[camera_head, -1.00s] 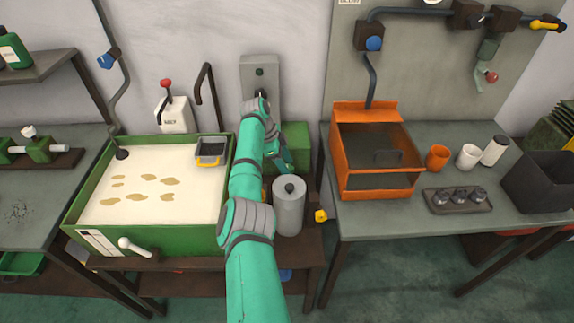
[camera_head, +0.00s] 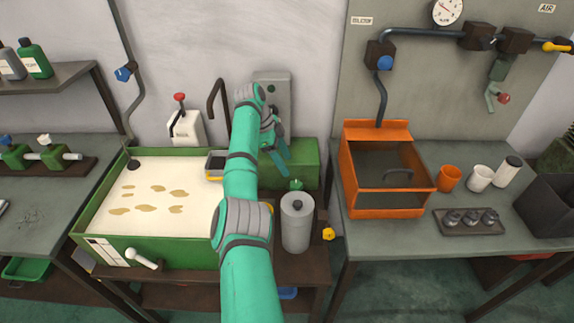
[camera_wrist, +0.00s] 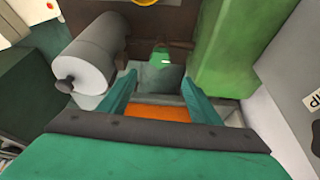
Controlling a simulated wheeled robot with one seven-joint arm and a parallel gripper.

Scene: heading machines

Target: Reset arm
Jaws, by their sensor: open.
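My green arm reaches up and forward in the head view. My gripper (camera_head: 283,155) is near the grey wall box (camera_head: 272,90), in front of the green block (camera_head: 300,164). In the wrist view my gripper (camera_wrist: 160,95) has its two fingers spread apart, with nothing between them. A small green object (camera_wrist: 161,57) shows beyond the fingertips. The grey cylinder (camera_head: 297,222) stands below the gripper and also shows at the left of the wrist view (camera_wrist: 88,55).
A green tray (camera_head: 160,245) with a pale surface stands left of my arm. An orange open-fronted box (camera_head: 385,212), cups (camera_head: 448,178) and a dark bin (camera_head: 549,208) stand on the right table. Pipes (camera_head: 425,33) run along the wall panel.

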